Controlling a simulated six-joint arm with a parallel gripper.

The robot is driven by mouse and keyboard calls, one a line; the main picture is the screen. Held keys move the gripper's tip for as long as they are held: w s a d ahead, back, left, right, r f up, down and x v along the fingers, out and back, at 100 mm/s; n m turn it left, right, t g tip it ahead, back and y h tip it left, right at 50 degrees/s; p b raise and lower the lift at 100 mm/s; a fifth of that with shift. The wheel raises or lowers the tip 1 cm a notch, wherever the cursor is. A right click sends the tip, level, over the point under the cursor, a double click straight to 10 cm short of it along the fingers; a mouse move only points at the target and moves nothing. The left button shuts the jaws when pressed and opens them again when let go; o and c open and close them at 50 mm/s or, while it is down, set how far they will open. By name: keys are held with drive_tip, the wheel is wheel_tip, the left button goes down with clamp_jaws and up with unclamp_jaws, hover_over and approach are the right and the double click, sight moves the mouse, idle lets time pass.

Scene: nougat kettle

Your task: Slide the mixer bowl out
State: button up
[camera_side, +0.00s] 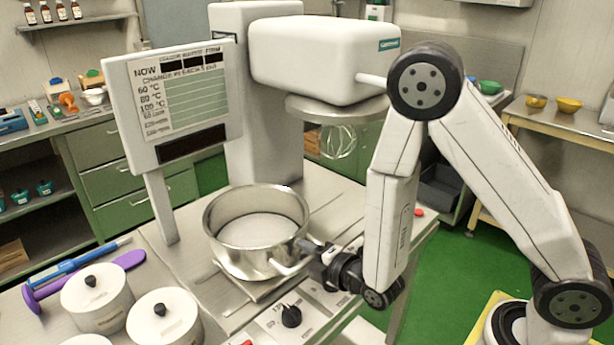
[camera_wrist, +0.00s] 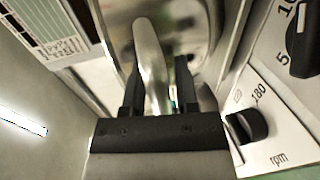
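The mixer bowl (camera_side: 225,238) is a shiny steel pot on a metal plate under the mixer side of the bench, with pale contents. Its bar handle (camera_side: 291,268) sticks out on the near right side. My gripper (camera_side: 314,258) is at that handle. In the wrist view, the handle (camera_wrist: 151,60) runs between the two dark fingers of my gripper (camera_wrist: 157,85). The left finger is close against it, and a narrow gap shows beside the right finger. The bowl wall fills the space beyond.
The white mixer head (camera_side: 318,60) with a wire whisk (camera_side: 338,142) hangs behind and above the bowl. A display panel (camera_side: 172,100) stands at left. White lidded jars (camera_side: 97,300) sit front left. A control panel with a black knob (camera_side: 291,316) lies in front.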

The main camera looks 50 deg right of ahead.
drive_tip(key=shift+d, duration=0.2)
drive_tip(key=shift+d, duration=11.55)
drive_tip(key=v, duration=0.8)
drive_tip(key=w+d+r+m+h, duration=0.1)
drive_tip(key=w+r+m, duration=0.2)
drive_tip(key=r, duration=0.4)
drive_tip(key=w+d+r+m+g+h, duration=0.1)
drive_tip(key=w+r+m, duration=0.2)
drive_tip(key=r+m, duration=0.3)
drive_tip(key=shift+w+d+r, duration=0.2)
drive_tip(key=shift+d+r, duration=0.15)
